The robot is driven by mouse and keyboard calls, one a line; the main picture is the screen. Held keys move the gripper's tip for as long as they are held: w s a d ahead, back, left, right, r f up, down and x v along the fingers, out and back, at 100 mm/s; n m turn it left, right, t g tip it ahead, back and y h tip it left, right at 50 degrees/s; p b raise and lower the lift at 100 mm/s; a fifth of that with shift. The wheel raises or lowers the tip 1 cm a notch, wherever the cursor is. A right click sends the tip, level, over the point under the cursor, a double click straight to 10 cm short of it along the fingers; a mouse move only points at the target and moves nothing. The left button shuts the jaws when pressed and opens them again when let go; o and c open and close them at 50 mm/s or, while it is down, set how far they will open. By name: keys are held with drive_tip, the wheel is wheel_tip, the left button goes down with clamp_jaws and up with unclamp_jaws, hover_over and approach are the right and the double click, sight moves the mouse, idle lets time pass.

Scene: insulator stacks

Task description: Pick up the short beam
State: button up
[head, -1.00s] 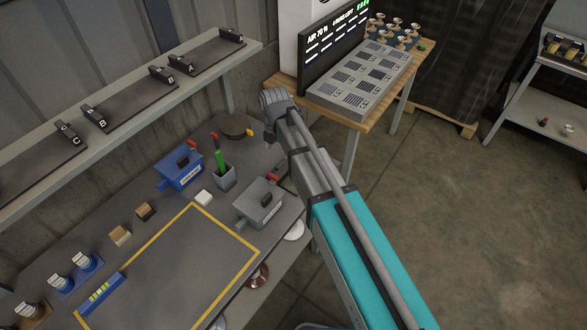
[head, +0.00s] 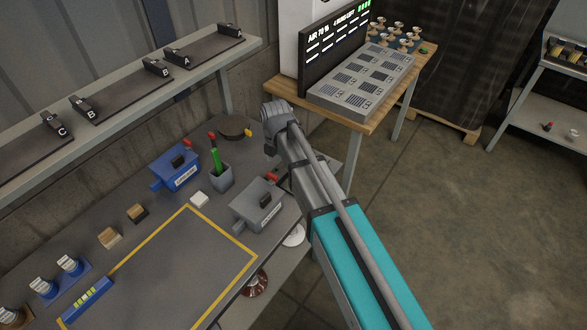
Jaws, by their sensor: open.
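I cannot pick out a short beam for certain in the head view. The wall shelf (head: 20,142) carries dark racks with end blocks lettered A (head: 168,62), B (head: 84,108) and C (head: 56,127); no beam shows across these blocks. My arm reaches up from the lower right, its grey end over the bench's back right corner. My gripper's fingers do not show; the arm's own links seem to hide them.
A wooden table (head: 276,87) holds a screen, a slotted panel and several insulators. The floor (head: 450,240) at right is clear.

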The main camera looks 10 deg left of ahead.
sight(280, 174)
drive_tip(key=shift+f, duration=0.15)
drive_tip(key=f+b, duration=0.3)
drive_tip(key=shift+s+d, duration=0.25)
drive_tip(key=shift+s, duration=0.05)
drive_tip(key=shift+f+b, duration=0.95)
drive_tip(key=shift+b, duration=0.15)
clamp_jaws()
